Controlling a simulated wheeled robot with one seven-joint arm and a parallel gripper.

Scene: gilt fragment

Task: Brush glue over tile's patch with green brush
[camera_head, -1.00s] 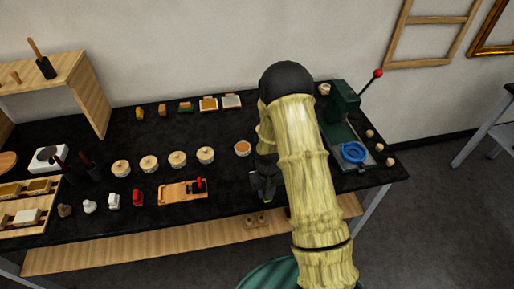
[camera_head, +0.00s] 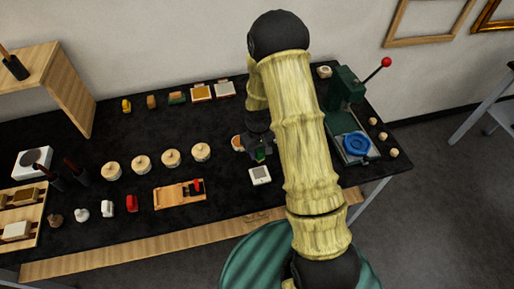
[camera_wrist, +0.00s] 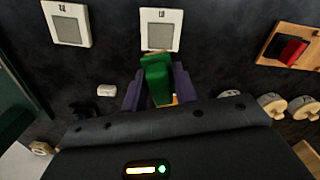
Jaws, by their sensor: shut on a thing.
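My gripper (camera_wrist: 157,88) is shut on the green brush (camera_wrist: 156,76), whose green body stands between the two fingers. In the head view a bit of the green brush (camera_head: 260,155) shows below my gripper (camera_head: 257,143). A white tile (camera_wrist: 161,30) with a grey square patch lies on the black table just beyond the brush; it also shows in the head view (camera_head: 260,175). A second similar tile (camera_wrist: 68,24) lies left of it in the wrist view; my arm hides it in the head view. I cannot tell whether the brush touches the tile.
A small orange-topped dish (camera_head: 238,143) stands beside my gripper. A wooden board with a red and black tool (camera_head: 180,194) and several round lidded pots (camera_head: 171,158) are to the left. A green press (camera_head: 346,110) with a blue ring stands at the right.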

